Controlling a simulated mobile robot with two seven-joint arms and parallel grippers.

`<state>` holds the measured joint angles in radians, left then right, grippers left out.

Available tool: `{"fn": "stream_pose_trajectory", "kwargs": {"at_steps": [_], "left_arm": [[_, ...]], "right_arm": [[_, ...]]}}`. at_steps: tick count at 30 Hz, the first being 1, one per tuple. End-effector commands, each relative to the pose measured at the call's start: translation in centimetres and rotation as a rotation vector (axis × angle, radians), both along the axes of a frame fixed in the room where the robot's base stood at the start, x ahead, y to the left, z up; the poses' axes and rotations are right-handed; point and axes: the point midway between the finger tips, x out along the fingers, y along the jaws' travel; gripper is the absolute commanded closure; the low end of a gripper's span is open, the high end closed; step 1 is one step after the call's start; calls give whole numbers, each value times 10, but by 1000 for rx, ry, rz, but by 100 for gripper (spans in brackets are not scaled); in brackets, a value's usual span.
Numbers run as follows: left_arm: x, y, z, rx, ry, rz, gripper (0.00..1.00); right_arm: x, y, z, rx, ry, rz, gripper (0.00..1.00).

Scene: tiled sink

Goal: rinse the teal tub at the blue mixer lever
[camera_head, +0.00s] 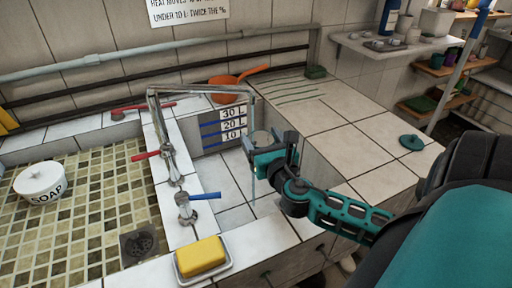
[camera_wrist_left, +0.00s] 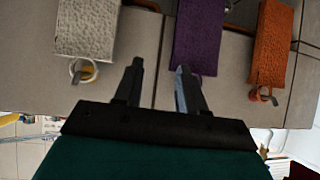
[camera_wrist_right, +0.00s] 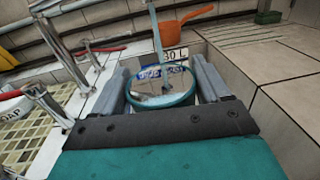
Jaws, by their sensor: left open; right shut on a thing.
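My right gripper (camera_wrist_right: 160,85) is shut on the teal tub (camera_wrist_right: 184,98), whose round rim lies between the fingers; its inside looks pale. In the head view this gripper (camera_head: 272,150) is over the tiled basin below the spout (camera_head: 205,91). A pale blue stream (camera_head: 252,183) runs down beside or in front of the tub. In the right wrist view the stream (camera_wrist_right: 156,35) reaches the tub's opening; I cannot tell if all of it falls inside. The blue mixer lever (camera_head: 206,196) points right on its chrome body. My left gripper (camera_wrist_left: 160,70) is open and empty.
Red levers (camera_head: 146,155) stand behind the blue one. A soap dish with a yellow bar (camera_head: 202,256) sits on the front ledge. An orange pan (camera_head: 225,90) is behind. Grey (camera_wrist_left: 86,28), purple (camera_wrist_left: 199,38) and orange (camera_wrist_left: 272,45) cloths hang near my left gripper. The right counter is mostly clear.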

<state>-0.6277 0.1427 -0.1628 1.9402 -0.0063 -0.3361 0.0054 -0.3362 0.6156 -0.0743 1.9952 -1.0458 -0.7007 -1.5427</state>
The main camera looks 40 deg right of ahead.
Motion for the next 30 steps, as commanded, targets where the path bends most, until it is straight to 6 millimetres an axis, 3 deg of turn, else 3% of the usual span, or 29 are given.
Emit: {"fn": "stream_pose_trajectory", "kwargs": {"at_steps": [18, 30], "left_arm": [[0, 0, 6, 0, -1, 0, 60], [2, 0, 7, 0, -4, -1, 60]], "right_arm": [[-27, 24, 2, -2, -4, 0, 77], [-30, 26, 2, -1, -4, 0, 77]]}}
